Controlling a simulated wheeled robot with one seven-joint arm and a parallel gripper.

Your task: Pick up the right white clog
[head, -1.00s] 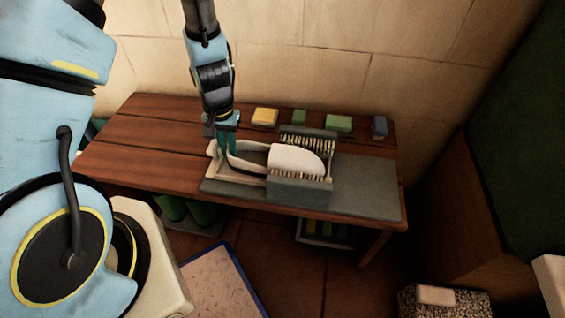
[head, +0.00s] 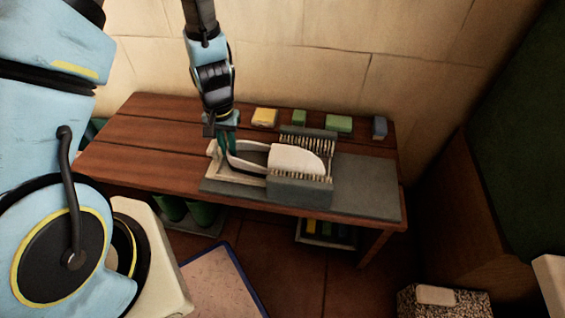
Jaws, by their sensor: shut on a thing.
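A white clog (head: 297,158) lies on the wooden bench, its toe to the right between two rows of bristles of a grey boot brush (head: 300,191). Its open heel end points left, over a pale frame (head: 214,166). My gripper (head: 228,144) points down at the heel end and is shut on the clog's heel rim. The fingertips are partly hidden by the rim. Only one white clog is in view.
The brush stands on a grey mat (head: 368,188) on the bench (head: 135,145). Yellow (head: 265,117), green (head: 338,124) and blue-grey (head: 379,127) blocks line the back edge by the tiled wall. Green boots (head: 200,213) stand below. The bench's left side is clear.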

